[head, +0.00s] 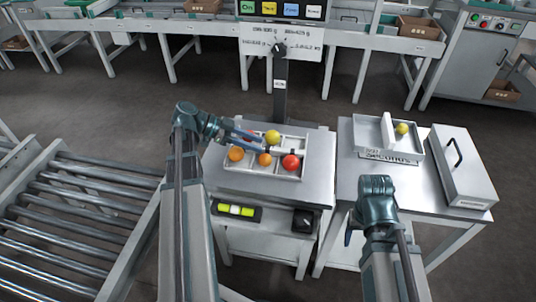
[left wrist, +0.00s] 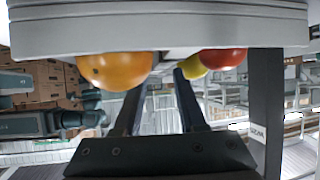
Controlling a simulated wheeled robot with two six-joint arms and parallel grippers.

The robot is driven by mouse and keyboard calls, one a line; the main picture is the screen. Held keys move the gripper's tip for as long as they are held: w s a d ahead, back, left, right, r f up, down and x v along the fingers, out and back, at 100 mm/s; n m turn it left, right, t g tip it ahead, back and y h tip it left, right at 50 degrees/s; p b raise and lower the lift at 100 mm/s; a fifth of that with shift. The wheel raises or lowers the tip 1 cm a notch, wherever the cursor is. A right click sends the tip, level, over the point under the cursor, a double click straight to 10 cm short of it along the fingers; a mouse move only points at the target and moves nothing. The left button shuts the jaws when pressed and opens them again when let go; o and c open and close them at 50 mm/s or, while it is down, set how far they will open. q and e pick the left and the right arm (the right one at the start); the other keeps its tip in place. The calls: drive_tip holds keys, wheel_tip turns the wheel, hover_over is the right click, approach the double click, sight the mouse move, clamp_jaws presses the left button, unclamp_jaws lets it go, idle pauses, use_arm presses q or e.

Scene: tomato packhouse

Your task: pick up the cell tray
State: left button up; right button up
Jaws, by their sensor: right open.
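The cell tray (head: 212,162) is a pale, divided tray on the metal weighing table, holding a yellow tomato (head: 273,137), two orange tomatoes (head: 236,154) and a red tomato (head: 291,162). My left gripper (head: 258,143) reaches over the tray from the left, among the tomatoes. In the left wrist view its two dark fingers (left wrist: 160,78) stand apart, with an orange tomato (left wrist: 115,70) to the left and yellow and red ones to the right. I cannot tell whether they touch the tray. My right gripper (head: 350,230) is open, low beside the right table, mostly hidden by its wrist.
A "Seconds" tray (head: 375,158) with a yellow tomato and a grey handled case (head: 463,175) stand on the right table. A scale post (head: 281,90) rises behind the cell tray. A roller conveyor (head: 80,215) lies left. A level-like yellow-green item (head: 236,210) sits below the tray.

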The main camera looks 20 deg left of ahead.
sight(266, 147)
use_arm(q)
drive_tip(key=b+x, duration=0.1)
drive_tip(key=x, duration=0.2)
drive_tip(key=shift+d+f, duration=0.2)
drive_tip(key=shift+d, duration=0.05)
drive_tip(key=shift+w+r, duration=0.1)
use_arm(e)
drive_tip(key=shift+f, duration=0.85)
use_arm(q)
clamp_jaws()
drive_tip(key=shift+r, duration=0.1)
use_arm(e)
drive_tip(key=shift+r, duration=0.1)
